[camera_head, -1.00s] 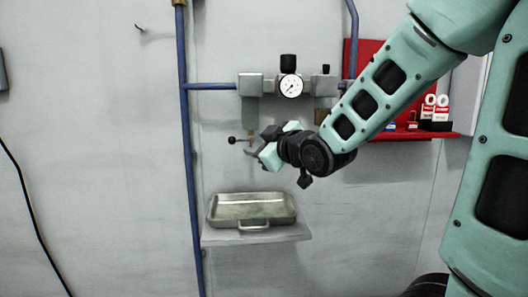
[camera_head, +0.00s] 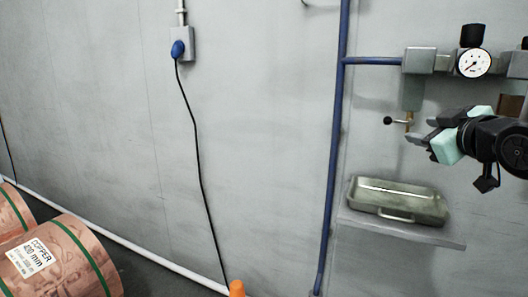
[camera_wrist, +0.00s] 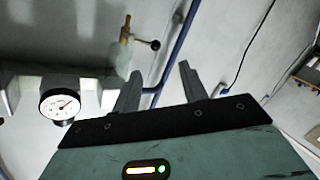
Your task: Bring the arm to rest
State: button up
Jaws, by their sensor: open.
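My gripper (camera_head: 421,139) is at the right side of the head view, in front of the wall and below the pressure gauge (camera_head: 473,63). Its fingers point left, near the small valve lever with a black knob (camera_head: 388,120). In the wrist view the two fingers (camera_wrist: 158,88) stand apart with nothing between them. The gauge also shows at the left of the wrist view (camera_wrist: 60,103), and the brass valve outlet with its black-knobbed lever (camera_wrist: 154,44) lies beyond the fingers. Most of my arm is outside the head view.
A metal tray (camera_head: 385,210) sits on a small wall shelf (camera_head: 405,232) below my gripper. A blue pipe (camera_head: 337,140) runs down the wall. Copper foil rolls (camera_head: 55,262) lie at the lower left, and an orange cone tip (camera_head: 237,288) shows at the bottom. A cable hangs from a socket (camera_head: 181,45).

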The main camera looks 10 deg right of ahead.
jog(key=s+a+f+g+y, duration=0.35)
jog(key=a+f+g, duration=0.35)
jog(key=a+f, duration=0.7)
jog(key=s+a+f+n+g, duration=0.1)
jog(key=s+a+f+g, duration=0.4)
jog(key=s+a, duration=0.55)
jog(key=s+a+f+n+g+h, duration=0.1)
jog(key=s+g, duration=0.1)
jog(key=s, duration=0.3)
jog(key=s+a+f+g+h, duration=0.1)
jog(key=s+f+g, duration=0.1)
jog(key=s, duration=0.3)
notch_tip(320, 180, up, 14)
jog(key=p, duration=1.3)
jog(key=shift+w, duration=0.15)
